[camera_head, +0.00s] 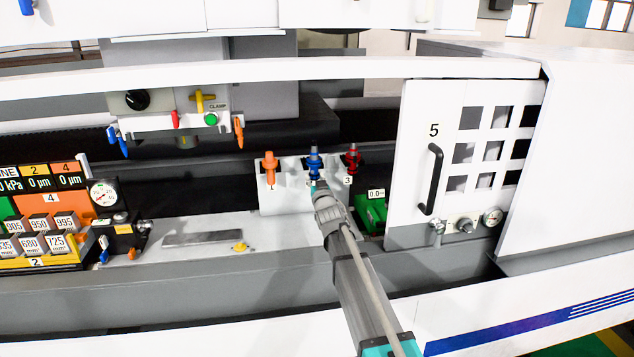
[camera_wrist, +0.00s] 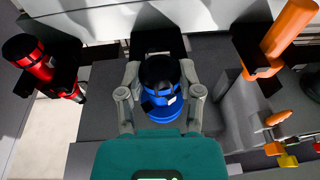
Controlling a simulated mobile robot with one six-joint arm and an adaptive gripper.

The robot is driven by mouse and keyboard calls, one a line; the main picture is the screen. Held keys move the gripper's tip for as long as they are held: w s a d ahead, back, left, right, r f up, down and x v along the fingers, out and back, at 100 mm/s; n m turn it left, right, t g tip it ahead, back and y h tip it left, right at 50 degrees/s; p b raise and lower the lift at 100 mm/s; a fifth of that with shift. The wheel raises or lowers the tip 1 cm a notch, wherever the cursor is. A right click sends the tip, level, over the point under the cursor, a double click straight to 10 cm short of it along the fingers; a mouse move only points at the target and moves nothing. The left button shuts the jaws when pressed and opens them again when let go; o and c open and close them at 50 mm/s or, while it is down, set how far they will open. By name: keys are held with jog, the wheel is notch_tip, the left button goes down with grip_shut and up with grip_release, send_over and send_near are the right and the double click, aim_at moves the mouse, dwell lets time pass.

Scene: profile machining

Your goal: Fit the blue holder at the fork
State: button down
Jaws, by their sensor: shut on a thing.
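The blue holder (camera_head: 314,162) stands upright at the middle place of the white rack (camera_head: 291,202), between the orange holder (camera_head: 270,168) and the red holder (camera_head: 352,160). In the wrist view the blue holder (camera_wrist: 162,108) sits between the two grey fingers of my gripper (camera_wrist: 160,82), which is shut on it. A black fork (camera_wrist: 158,40) lies just ahead of the holder; I cannot tell whether the holder is seated in it. My gripper (camera_head: 318,188) reaches up from below in the head view and hides the rack's middle label.
The red holder (camera_wrist: 40,62) and orange holder (camera_wrist: 285,32) stand close on either side in the wrist view. A green box (camera_head: 371,212) is right of the rack. The white door marked 5 (camera_head: 415,165) stands further right, and the clamp panel (camera_head: 190,108) hangs upper left.

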jog(key=shift+f+x, duration=0.2)
jog(key=shift+x, duration=0.8)
jog(key=shift+f+x, duration=0.15)
jog(key=shift+x, duration=0.9)
jog(key=shift+w+d, duration=0.1)
jog(key=shift+f+b, duration=0.65)
jog(key=shift+f, duration=0.05)
dwell(0.6)
jog(key=shift+c, duration=0.9)
grip_release()
